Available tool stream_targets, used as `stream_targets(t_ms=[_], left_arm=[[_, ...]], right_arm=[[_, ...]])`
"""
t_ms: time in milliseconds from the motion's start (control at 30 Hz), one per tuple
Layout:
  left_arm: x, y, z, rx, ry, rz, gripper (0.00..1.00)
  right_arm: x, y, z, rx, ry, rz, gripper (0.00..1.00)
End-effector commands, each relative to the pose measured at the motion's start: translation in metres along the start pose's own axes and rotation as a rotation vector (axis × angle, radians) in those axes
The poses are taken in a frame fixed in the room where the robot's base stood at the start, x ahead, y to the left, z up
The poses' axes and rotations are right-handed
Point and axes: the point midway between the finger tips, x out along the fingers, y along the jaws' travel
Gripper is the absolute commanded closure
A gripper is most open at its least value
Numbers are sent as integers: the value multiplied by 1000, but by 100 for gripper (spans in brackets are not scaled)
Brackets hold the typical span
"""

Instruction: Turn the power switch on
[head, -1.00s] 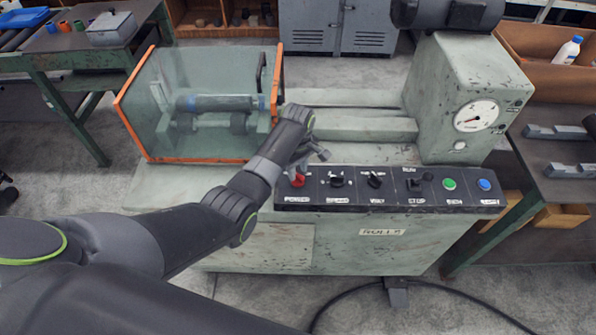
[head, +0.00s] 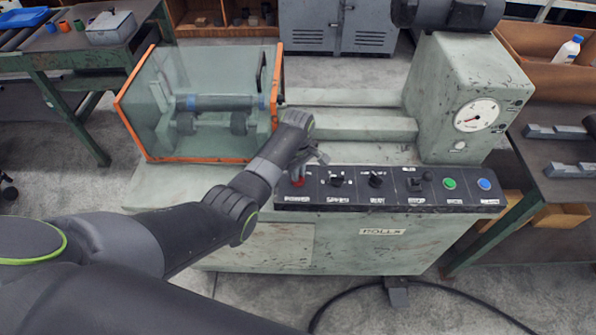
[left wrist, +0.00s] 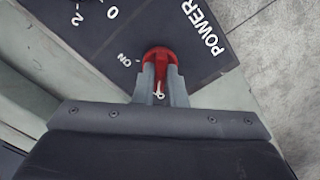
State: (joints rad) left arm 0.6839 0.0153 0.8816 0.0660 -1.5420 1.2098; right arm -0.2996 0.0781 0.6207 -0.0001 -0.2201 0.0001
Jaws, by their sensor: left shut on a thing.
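The red power switch (head: 298,182) is at the left end of the black control panel (head: 400,204), partly hidden by my left gripper (head: 301,172). In the left wrist view the red knob (left wrist: 159,54) sits between the two grey fingers of my left gripper (left wrist: 160,85), which are shut on it. The labels "POWER" and "ON" show on the panel around the knob. The knob's handle lies along the fingers, and its pointer side is largely covered by them. My right gripper is not in view.
A clear guard with an orange frame (head: 149,160) stands behind left. A gauge (head: 477,115) is on the machine's right housing.

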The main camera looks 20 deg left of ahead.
Motion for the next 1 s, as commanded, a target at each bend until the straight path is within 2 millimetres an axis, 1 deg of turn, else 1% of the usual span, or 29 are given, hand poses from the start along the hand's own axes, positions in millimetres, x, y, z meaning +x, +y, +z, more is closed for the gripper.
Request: stream_targets(t_ms=[167,367,700,1000], left_arm=[[-1,0,0,28,0,0,100],[-2,0,0,124,0,-1,100],[-3,0,0,421,0,-1,100],[-2,0,0,705,0,0,100]], right_arm=[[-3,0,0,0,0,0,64],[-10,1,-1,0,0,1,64],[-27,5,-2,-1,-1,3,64],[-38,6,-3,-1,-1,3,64]])
